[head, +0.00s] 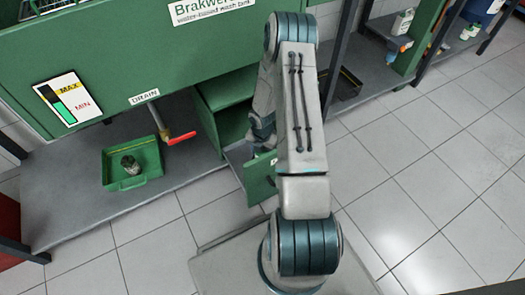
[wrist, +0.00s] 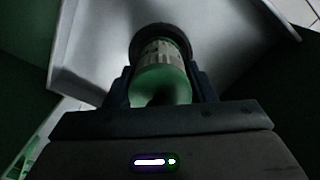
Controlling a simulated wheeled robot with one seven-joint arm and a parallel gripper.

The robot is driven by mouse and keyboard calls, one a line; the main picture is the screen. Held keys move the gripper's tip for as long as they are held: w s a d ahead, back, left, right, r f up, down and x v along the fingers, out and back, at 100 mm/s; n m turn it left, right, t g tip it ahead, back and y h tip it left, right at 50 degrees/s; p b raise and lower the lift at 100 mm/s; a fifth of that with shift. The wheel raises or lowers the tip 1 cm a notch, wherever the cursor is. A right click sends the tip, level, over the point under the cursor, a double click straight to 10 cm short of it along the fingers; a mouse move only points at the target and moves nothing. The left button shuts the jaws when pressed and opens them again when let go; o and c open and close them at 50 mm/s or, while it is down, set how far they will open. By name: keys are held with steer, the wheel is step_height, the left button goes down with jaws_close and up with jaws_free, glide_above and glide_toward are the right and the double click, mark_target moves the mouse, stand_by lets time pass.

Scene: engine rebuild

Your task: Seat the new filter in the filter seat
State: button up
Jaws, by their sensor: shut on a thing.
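In the wrist view my gripper (wrist: 161,88) is shut on a filter (wrist: 163,62), a green cylinder with a pale ribbed band, pointing away from the camera. A dark round rim (wrist: 161,31) surrounds its far end; I cannot tell whether this is the filter seat or part of the filter, nor whether the filter is seated. In the head view my arm hides the gripper and the filter. It reaches toward an open green cabinet (head: 228,90) under the wash tank.
To the left, a green tray (head: 112,183) holding a small dark part (head: 131,165) stands on the grey shelf, near the red drain handle (head: 181,138). Tiled floor at right is clear.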

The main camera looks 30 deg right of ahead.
steer(key=shift+f, duration=0.3)
steer(key=o, duration=0.8)
steer(key=shift+r, duration=0.1)
step_height(320, 180, up, 11)
steer(key=p, duration=0.9)
steer(key=shift+s, duration=0.1)
